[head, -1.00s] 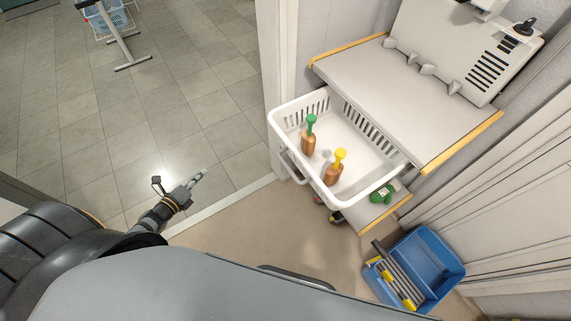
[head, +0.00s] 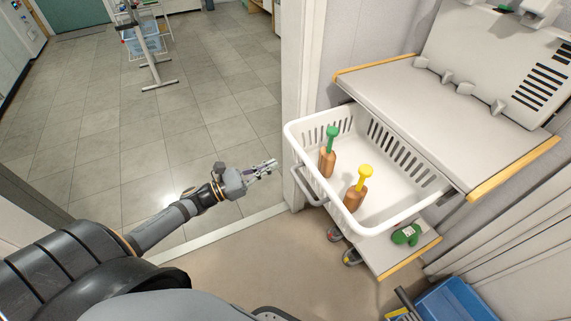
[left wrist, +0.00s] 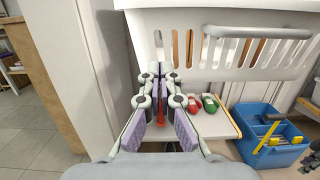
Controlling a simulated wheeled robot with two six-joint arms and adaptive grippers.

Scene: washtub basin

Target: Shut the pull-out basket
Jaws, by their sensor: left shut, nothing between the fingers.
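The white pull-out basket (head: 390,182) stands pulled out from under the white shelf of the cart, with slotted walls. A grey handle (head: 309,190) is on its left-hand face in the head view. Two brown bottles, one with a green top (head: 327,160) and one with a yellow top (head: 356,192), stand inside. My left gripper (head: 272,164) is shut and empty, a little left of the basket and apart from it. In the left wrist view, its fingers (left wrist: 163,78) point forward, with the basket's slotted wall (left wrist: 235,72) beyond at upper right.
A lower shelf (head: 412,259) holds a green item (head: 406,235). A blue bucket (head: 455,303) stands on the floor at lower right. A door frame (head: 303,75) rises just left of the cart. Tiled floor is open at the left.

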